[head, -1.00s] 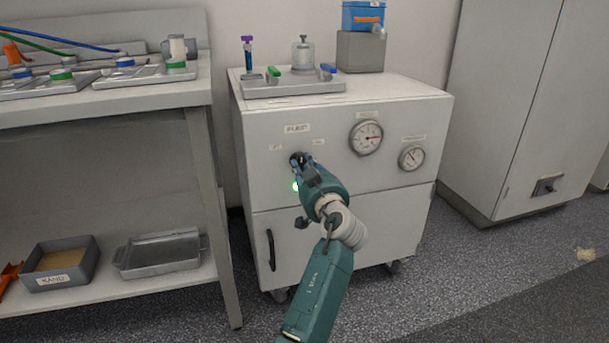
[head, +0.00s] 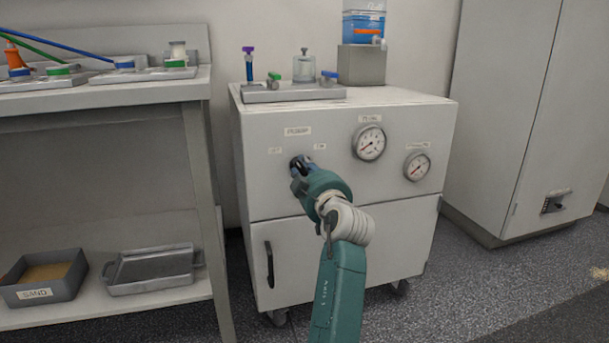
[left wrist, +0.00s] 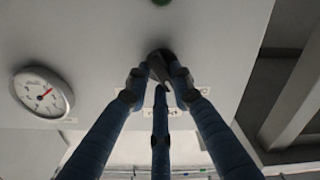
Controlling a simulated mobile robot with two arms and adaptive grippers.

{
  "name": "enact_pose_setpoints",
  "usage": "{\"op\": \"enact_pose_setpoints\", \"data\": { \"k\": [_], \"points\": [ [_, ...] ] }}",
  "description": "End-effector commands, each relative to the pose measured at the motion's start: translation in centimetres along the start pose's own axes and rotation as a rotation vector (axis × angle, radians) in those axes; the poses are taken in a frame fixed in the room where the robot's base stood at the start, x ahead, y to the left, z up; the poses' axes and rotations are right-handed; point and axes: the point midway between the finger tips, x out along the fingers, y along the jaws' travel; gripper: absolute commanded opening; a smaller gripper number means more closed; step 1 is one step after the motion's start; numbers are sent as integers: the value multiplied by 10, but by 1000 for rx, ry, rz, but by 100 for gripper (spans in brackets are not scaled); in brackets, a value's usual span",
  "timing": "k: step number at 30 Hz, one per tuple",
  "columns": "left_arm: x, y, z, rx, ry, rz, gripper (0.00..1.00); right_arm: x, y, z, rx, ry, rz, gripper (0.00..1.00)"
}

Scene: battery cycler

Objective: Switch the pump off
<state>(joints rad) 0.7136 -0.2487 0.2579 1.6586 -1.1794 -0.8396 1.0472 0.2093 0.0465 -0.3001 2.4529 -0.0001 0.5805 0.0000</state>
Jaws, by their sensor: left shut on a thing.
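The pump knob (left wrist: 162,64) is a dark rotary switch on the front of the white cabinet (head: 345,250), under a label and between two smaller labels. My left gripper (head: 299,166) is at the knob, its blue fingers shut on it; the left wrist view also shows the fingers (left wrist: 158,84) around it. The fingers hide much of the knob, so I cannot tell its pointing exactly. A dull dark green lamp (left wrist: 161,2) shows at the top edge of the left wrist view; the arm hides it in the head view. My right gripper is not in view.
A round gauge (head: 369,143) has its needle at lower left; a smaller gauge (head: 417,166) is to its right. A tray (head: 293,94) with vials and a jar stands on top. A bench (head: 110,95) is at left, a tall cabinet (head: 530,110) at right.

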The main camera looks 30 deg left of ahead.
Motion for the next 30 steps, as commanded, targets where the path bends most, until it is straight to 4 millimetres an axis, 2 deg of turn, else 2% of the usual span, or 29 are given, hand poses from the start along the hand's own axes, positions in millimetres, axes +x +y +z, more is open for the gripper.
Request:
{"op": "enact_pose_setpoints", "data": {
  "k": [13,14,16,26,30],
  "points": [
    [0,-1,2,-12,-4,-2,0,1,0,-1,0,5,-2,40],
    [0,-1,2,-12,-4,-2,26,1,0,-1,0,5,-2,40],
    [0,-1,2,-11,-4,-3,40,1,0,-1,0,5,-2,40],
    [0,1,-1,-11,-1,-1,42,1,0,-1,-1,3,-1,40],
    [0,9,-14,-14,1,0,42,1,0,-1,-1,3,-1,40]
  ]
}}
